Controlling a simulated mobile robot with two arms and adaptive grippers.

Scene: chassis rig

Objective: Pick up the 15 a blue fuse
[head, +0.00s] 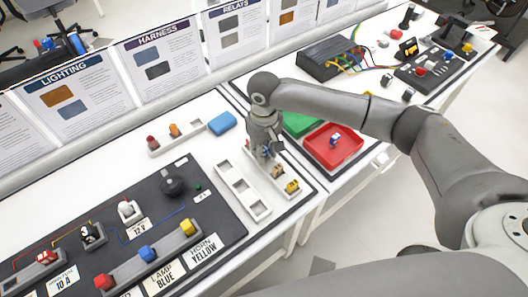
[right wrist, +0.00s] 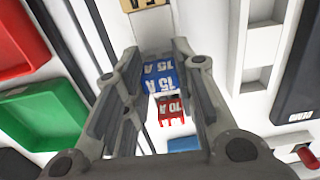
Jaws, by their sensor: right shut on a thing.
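The blue fuse (right wrist: 162,85), marked 15 A, shows between the fingers of my right gripper (right wrist: 155,105) in the right wrist view. My right gripper is shut on it. In the head view my right gripper (head: 268,152) points down over the white fuse rack, and the blue fuse is mostly hidden by it. A red fuse (right wrist: 170,108) marked 10 A sits just beside the blue one. A yellow fuse (head: 292,187) stands at the rack's near end. I cannot tell whether the blue fuse has left its slot. My left gripper is not in view.
A red tray (head: 350,155) holding a small blue-and-white thing lies right of the gripper, with a green tray (head: 300,123) behind it. An empty slotted white holder (head: 242,190) is on the left. A dark board (head: 120,235) with colored parts lies at the lower left.

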